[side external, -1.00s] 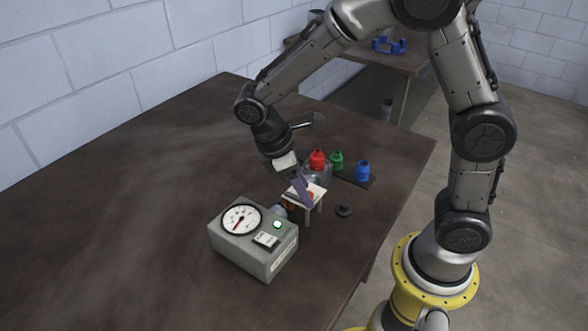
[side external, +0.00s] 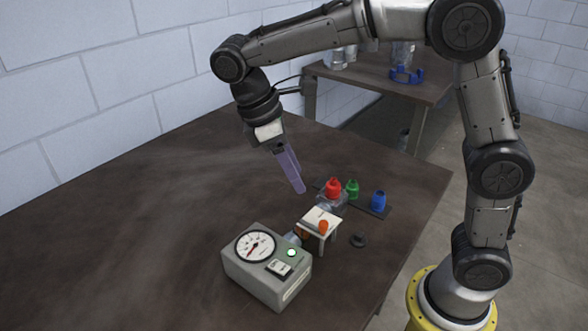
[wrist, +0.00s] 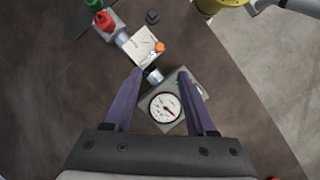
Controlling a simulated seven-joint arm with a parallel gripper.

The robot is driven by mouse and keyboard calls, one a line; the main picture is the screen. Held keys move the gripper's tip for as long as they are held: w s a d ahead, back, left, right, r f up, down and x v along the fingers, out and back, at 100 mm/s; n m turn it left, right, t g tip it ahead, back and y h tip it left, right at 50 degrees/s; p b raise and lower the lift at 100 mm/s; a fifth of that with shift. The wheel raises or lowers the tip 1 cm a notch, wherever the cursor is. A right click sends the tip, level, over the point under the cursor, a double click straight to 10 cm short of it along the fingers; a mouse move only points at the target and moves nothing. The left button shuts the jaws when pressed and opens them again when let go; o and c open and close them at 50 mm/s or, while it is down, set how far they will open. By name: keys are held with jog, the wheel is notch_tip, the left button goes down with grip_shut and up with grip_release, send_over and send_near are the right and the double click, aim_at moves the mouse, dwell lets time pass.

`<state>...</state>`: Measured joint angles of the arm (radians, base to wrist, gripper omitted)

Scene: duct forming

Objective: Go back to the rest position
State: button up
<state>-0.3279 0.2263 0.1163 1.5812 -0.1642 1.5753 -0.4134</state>
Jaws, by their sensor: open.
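My gripper (side external: 294,186) hangs above the table, clear of everything on it. Its two purple fingers also show in the wrist view (wrist: 166,78), spread apart with nothing held between them. Below it stands a grey gauge box (side external: 266,276) with a round white dial and a lit green lamp. Beside the box is a small white stand (side external: 318,222) with an orange piece (side external: 323,227) at its edge. A grey cylindrical part (wrist: 153,75) sits between the box and the stand.
A small black round piece (side external: 358,241) lies at right. The left of the table (side external: 130,220) is bare. A second table (side external: 375,75) stands behind.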

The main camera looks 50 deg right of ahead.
jog(key=s+d+r+m+t+y, duration=0.2)
jog(key=s+d+r+m+t, duration=0.1)
jog(key=s+d+r, duration=0.5)
jog(key=s+f+m+t+y, duration=0.1)
jog(key=s+f+m+t, duration=0.4)
jog(key=s+f, duration=0.2)
jog(key=shift+s+a+f+m+t, duration=0.3)
jog(key=shift+s+m+t, duration=0.1)
jog(key=shift+s, duration=0.4)
